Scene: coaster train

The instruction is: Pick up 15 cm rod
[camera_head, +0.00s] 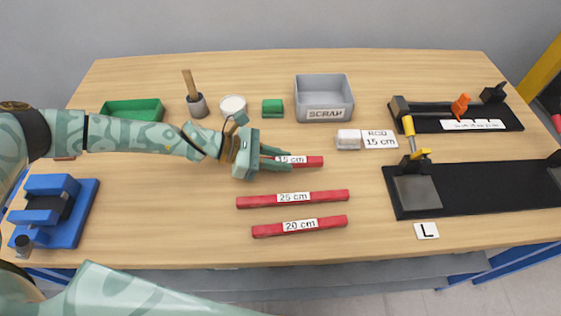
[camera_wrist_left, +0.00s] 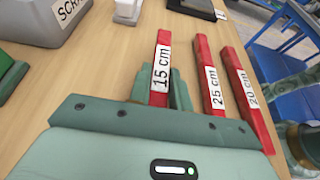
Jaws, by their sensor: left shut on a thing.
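The red 15 cm rod (camera_head: 314,161) with a white label lies in the middle of the table in the head view. My left gripper (camera_head: 284,163) comes from the left and is shut on this rod near its label. In the left wrist view the 15 cm rod (camera_wrist_left: 163,42) stands out beyond the fingers, its near end hidden by the gripper. Whether the rod touches the table I cannot tell. My right gripper is not in view; only a piece of my right arm shows at the bottom left of the head view.
The 25 cm rod (camera_head: 332,197) and 20 cm rod (camera_head: 335,222) lie nearer the front edge. Behind are a grey SCRAP bin (camera_head: 325,113), a green block (camera_head: 273,109) and a white RCD 15 cm card (camera_head: 380,139). Black fixtures (camera_head: 480,185) stand right, a blue vise (camera_head: 85,205) left.

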